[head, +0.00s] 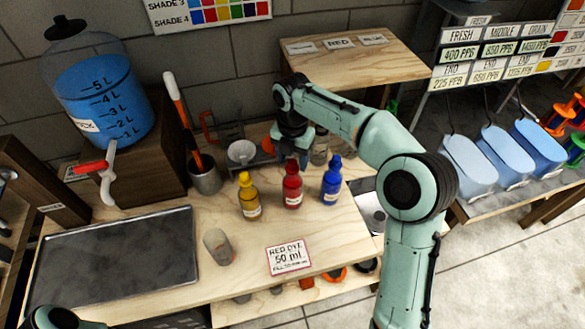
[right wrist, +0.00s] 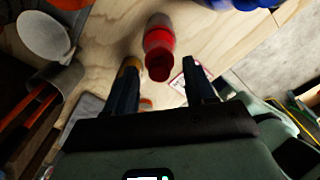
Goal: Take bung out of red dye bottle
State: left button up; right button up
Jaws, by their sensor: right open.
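The red dye bottle (head: 292,190) stands upright on the wooden bench, between the yellow bottle (head: 249,198) and the blue bottle (head: 331,183). Its red bung (head: 292,166) is in its top; in the right wrist view the bung (right wrist: 159,68) faces the camera. My right gripper (head: 291,153) is just above and behind the red bottle in the head view. In the right wrist view my right gripper (right wrist: 162,78) is open, its two dark fingers apart, with the bung seen between and beyond the tips. Contact is not visible. My left gripper is out of view.
A card reading red dye 50 ml (head: 289,258) lies in front of the bottles. A grey cup (head: 218,247) and a dark tray (head: 120,262) are to the left. A white funnel (head: 241,152) and glass jars stand behind. The bench front is mostly clear.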

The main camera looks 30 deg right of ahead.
jog(key=shift+f, duration=0.55)
grip_shut()
jog(key=shift+r, duration=0.1)
